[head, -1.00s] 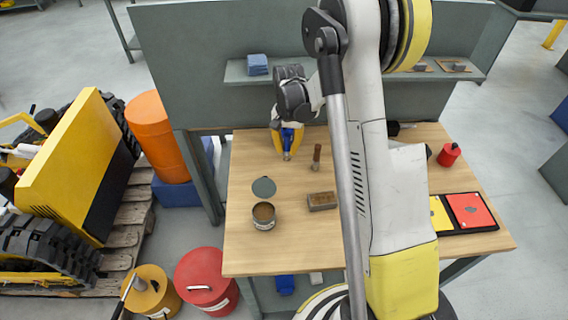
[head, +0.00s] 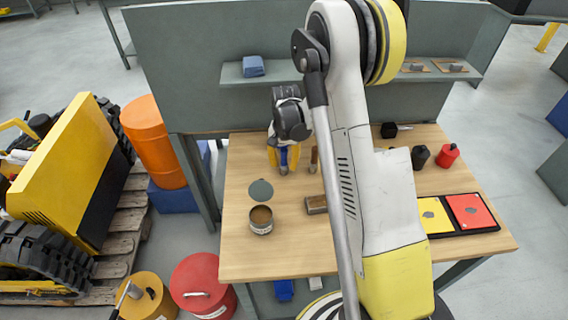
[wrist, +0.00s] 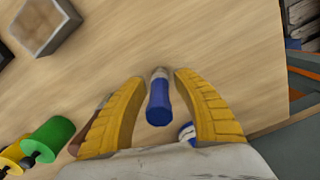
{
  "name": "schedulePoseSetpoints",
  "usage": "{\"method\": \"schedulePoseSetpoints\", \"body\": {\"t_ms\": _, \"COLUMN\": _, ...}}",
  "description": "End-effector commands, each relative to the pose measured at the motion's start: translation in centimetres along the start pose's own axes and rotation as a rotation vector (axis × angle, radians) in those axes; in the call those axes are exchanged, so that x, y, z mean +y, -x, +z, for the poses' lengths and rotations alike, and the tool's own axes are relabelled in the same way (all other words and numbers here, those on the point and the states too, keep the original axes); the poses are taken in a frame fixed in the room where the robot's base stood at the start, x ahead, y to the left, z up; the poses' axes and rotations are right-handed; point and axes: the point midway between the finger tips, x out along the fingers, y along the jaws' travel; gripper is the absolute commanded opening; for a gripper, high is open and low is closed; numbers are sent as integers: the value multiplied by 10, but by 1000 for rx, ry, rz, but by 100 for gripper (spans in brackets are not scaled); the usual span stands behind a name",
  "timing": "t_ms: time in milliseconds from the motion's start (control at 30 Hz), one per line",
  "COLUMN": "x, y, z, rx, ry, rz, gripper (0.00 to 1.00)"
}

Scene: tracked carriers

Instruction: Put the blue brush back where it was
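The blue brush (head: 284,158) is between the yellow fingers of my gripper (head: 284,157), over the back left of the wooden table. In the wrist view the brush (wrist: 158,108) has its blue handle end toward the camera and a pale metal part beyond. The fingers of my gripper (wrist: 160,76) flank it closely; slim gaps show beside it, but it has travelled with the gripper. Whether its tip touches the table is unclear. A brown-handled brush (head: 313,160) is just right of the gripper.
An open can (head: 261,220) and a round lid (head: 260,190) are in front of the gripper. A brown-topped block (head: 315,204) is partly behind my arm. Red (head: 447,155) and black (head: 420,157) containers stand at the right. A shelf (head: 290,72) runs behind.

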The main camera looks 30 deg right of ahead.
Motion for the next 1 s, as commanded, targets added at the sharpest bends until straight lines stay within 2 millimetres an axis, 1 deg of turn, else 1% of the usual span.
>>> {"method": "schedulePoseSetpoints", "body": {"t_ms": 167, "x": 0, "y": 1, "z": 0, "rx": 0, "ry": 0, "rz": 0, "gripper": 36}}
{"method": "schedulePoseSetpoints", "body": {"t_ms": 267, "x": 0, "y": 7, "z": 0, "rx": 0, "ry": 0, "rz": 0, "gripper": 36}}
{"method": "schedulePoseSetpoints", "body": {"t_ms": 367, "x": 0, "y": 23, "z": 0, "rx": 0, "ry": 0, "rz": 0, "gripper": 36}}
{"method": "schedulePoseSetpoints", "body": {"t_ms": 600, "x": 0, "y": 79, "z": 1, "rx": 0, "ry": 0, "rz": 0, "gripper": 36}}
{"method": "schedulePoseSetpoints", "body": {"t_ms": 700, "x": 0, "y": 98, "z": 0, "rx": 0, "ry": 0, "rz": 0, "gripper": 36}}
{"method": "schedulePoseSetpoints", "body": {"t_ms": 800, "x": 0, "y": 112, "z": 0, "rx": 0, "ry": 0, "rz": 0, "gripper": 36}}
{"method": "schedulePoseSetpoints", "body": {"t_ms": 900, "x": 0, "y": 121, "z": 1, "rx": 1, "ry": 1, "rz": 0, "gripper": 36}}
{"method": "schedulePoseSetpoints", "body": {"t_ms": 967, "x": 0, "y": 128, "z": 3, "rx": 7, "ry": 8, "rz": -4, "gripper": 36}}
{"method": "schedulePoseSetpoints", "body": {"t_ms": 1000, "x": -1, "y": 135, "z": 7, "rx": 16, "ry": 19, "rz": -8, "gripper": 36}}
